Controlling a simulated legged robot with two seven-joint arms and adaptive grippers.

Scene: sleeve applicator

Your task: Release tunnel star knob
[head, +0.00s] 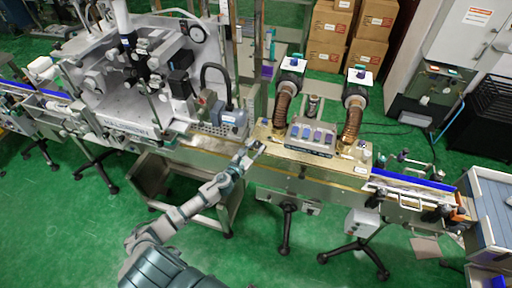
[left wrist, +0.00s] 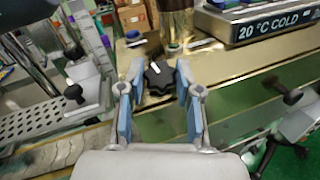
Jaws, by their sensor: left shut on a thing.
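The black star knob (left wrist: 158,77) shows between the fingers in the left wrist view, on the brass-coloured side of the tunnel (left wrist: 215,72). My left gripper (left wrist: 159,80) is shut on this knob, with a blue-padded finger on either side of it. In the head view my left gripper (head: 252,152) reaches the left end of the tunnel (head: 285,180) at the middle of the line. The knob is too small and covered to make out there. My right gripper is in neither view.
A display panel (left wrist: 275,27) reading "20 °C COLD" is close on the right in the left wrist view. Another black knob (left wrist: 73,92) sits on a clamp at left. Copper hoses (head: 283,104) rise behind. Green floor (head: 275,255) is open in front.

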